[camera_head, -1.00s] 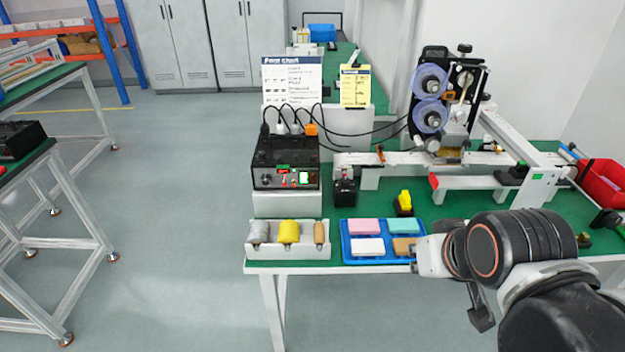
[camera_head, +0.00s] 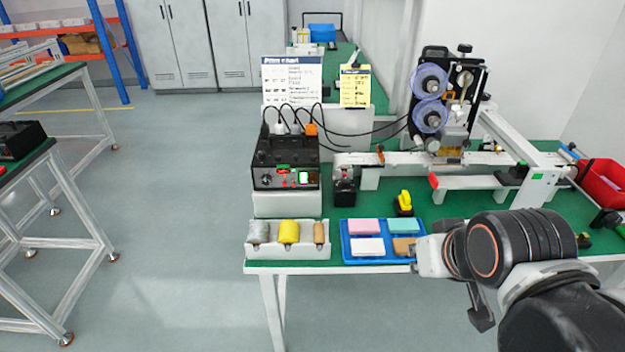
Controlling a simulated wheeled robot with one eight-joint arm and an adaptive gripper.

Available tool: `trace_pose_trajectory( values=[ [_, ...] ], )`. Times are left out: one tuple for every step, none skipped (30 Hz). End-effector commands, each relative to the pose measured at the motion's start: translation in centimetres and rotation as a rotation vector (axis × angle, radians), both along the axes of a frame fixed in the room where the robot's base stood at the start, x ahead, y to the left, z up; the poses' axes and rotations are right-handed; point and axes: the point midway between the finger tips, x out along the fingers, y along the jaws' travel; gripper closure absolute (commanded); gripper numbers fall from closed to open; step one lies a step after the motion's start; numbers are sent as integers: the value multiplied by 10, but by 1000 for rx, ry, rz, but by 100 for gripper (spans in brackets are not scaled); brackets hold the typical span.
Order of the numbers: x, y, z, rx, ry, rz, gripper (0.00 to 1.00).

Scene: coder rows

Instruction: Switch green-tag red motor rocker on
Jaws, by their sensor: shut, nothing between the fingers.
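A black control box (camera_head: 286,158) stands on a white block at the left end of the near workbench. Which way each red rocker is tipped is too small to tell. My gripper (camera_head: 413,264) is at the bench's front edge, beside the right end of the blue tray, well right of the box and nearer the camera. Only a small dark part of it shows; it is shut and holds nothing.
A blue tray (camera_head: 345,250) with coloured blocks and a white holder (camera_head: 290,252) with several rolls line the front edge. A yellow-topped device (camera_head: 404,203) stands behind the tray. The labelling machine (camera_head: 440,110) fills the back right. Cables rise behind the box.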

Motion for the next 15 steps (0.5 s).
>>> trace_pose_trajectory(
  values=[
    [0, 0, 0, 0, 0, 0, 100],
    [0, 0, 0, 0, 0, 0, 100],
    [0, 0, 0, 0, 0, 0, 100],
    [0, 0, 0, 0, 0, 0, 100],
    [0, 0, 0, 0, 0, 2, 100],
    [1, 1, 0, -1, -1, 7, 100],
    [2, 1, 0, -3, -1, 13, 100],
    [4, 2, 0, -4, -2, 22, 100],
    [7, 4, 1, -9, -4, 38, 100],
    [10, 6, 1, -12, -5, 54, 100],
    [14, 8, 1, -18, -7, 75, 100],
    [19, 11, 2, -26, -11, 105, 100],
    [24, 14, 1, -33, -15, 132, 100],
    [29, 17, 2, -41, -19, 160, 100],
    [36, 21, 2, -50, -25, 201, 100]
  ],
)
